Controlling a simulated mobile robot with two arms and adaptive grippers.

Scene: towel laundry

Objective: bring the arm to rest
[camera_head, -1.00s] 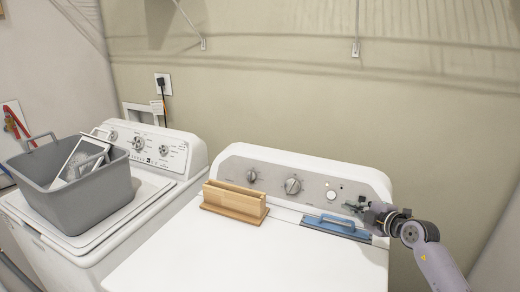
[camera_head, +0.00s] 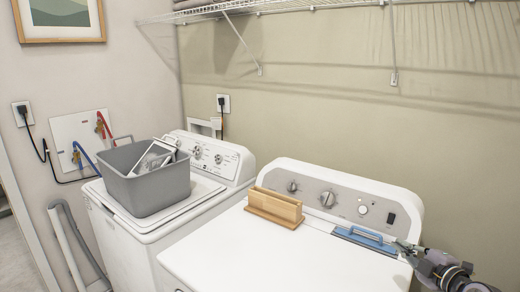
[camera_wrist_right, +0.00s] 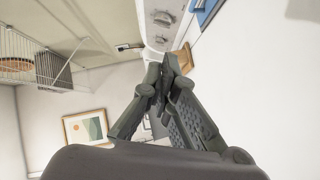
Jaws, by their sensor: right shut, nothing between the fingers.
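My right gripper (camera_head: 403,247) is at the right end of the dryer top, beside the right end of the control panel. It is shut and empty; its closed fingers also show in the right wrist view (camera_wrist_right: 163,88). My right arm comes in from the lower right corner. A blue handled object (camera_head: 364,239) lies on the dryer (camera_head: 210,258) just left of the gripper. I cannot tell whether the fingertips touch it. My left gripper is out of view.
A wooden holder (camera_head: 274,207) stands on the dryer. A grey basket (camera_head: 150,190) with a white framed item in it sits on the washer (camera_head: 112,210) at left. A wire shelf (camera_head: 290,8) runs along the wall above. The dryer's front surface is clear.

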